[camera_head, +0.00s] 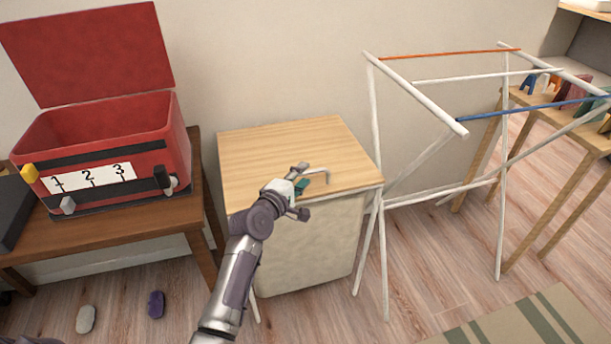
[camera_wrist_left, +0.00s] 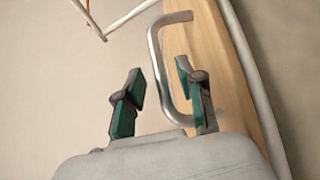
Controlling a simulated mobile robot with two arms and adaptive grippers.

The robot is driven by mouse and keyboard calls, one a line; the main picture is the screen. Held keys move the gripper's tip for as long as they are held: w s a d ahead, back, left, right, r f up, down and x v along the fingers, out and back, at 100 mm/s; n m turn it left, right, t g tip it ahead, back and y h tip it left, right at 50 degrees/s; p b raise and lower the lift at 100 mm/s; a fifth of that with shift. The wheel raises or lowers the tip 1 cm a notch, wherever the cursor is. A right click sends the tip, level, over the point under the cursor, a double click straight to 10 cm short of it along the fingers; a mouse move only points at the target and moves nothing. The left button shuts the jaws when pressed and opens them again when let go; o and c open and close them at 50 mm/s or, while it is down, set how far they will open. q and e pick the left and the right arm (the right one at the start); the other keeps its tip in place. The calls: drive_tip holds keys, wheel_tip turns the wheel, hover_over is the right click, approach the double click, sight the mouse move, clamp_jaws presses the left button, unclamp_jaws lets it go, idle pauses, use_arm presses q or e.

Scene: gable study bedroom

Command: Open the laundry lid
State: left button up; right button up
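The laundry box has a pale cloth body (camera_head: 312,245) and a flat light-wood lid (camera_head: 270,148), which lies shut on top. A bent metal handle (camera_head: 322,170) is on the lid near its front right. In the left wrist view the handle (camera_wrist_left: 156,58) runs between the fingertips, and the lid's wood (camera_wrist_left: 215,60) shows behind it. My left gripper (camera_head: 302,180) is over the front of the lid at the handle. Its teal-padded fingers (camera_wrist_left: 160,82) stand apart, with visible gaps to the handle. Whether a finger touches it I cannot tell. My right gripper is not in view.
A red open-lidded box (camera_head: 100,135) stands on a brown table (camera_head: 130,222) to the left. A white drying rack (camera_head: 415,95) stands close on the right. Slippers (camera_head: 156,304) lie on the floor at front left. A striped rug (camera_head: 540,322) lies at front right.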

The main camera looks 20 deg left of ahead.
use_arm(q)
drive_tip(key=shift+x, duration=1.05)
clamp_jaws()
